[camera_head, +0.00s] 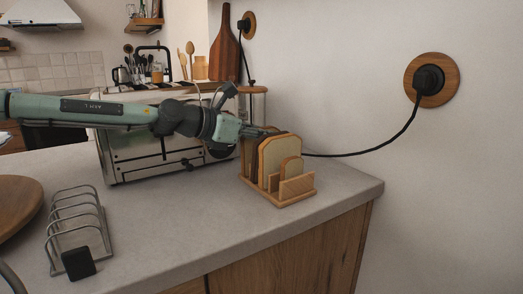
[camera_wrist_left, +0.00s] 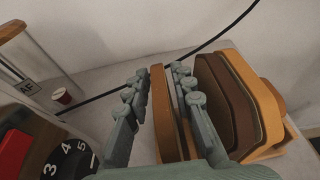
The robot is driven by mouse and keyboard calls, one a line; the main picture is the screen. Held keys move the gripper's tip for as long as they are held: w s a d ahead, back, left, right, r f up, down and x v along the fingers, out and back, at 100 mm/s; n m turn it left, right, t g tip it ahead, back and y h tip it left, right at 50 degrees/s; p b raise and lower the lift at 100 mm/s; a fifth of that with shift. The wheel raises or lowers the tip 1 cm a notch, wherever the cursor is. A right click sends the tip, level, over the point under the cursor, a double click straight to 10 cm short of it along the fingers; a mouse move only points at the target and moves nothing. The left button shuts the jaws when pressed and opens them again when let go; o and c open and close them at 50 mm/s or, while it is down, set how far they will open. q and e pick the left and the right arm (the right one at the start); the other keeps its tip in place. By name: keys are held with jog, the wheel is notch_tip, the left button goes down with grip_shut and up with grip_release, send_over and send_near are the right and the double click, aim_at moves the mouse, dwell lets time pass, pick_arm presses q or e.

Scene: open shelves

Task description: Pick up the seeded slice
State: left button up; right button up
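A wooden rack (camera_head: 297,188) near the counter's right end holds several upright bread slices. A large pale slice (camera_head: 283,153) stands in it, with darker brown slices behind; these brown slices (camera_wrist_left: 217,95) also show in the left wrist view. My left gripper (camera_head: 268,132) is at the top of the rack's far side. In the left wrist view its fingers (camera_wrist_left: 159,80) are open and straddle a thin tan slice (camera_wrist_left: 166,118), with gaps beside it. I cannot make out seeds on any slice. My right gripper is not in view.
A toaster (camera_head: 135,150) stands behind my left arm. An empty metal toast rack (camera_head: 75,225) and a round wooden board (camera_head: 17,205) are at the left. A black cord (camera_head: 380,148) runs along the wall behind the bread. The counter's middle is clear.

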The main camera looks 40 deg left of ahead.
pick_arm(q)
jog(key=shift+x, duration=0.75)
grip_shut()
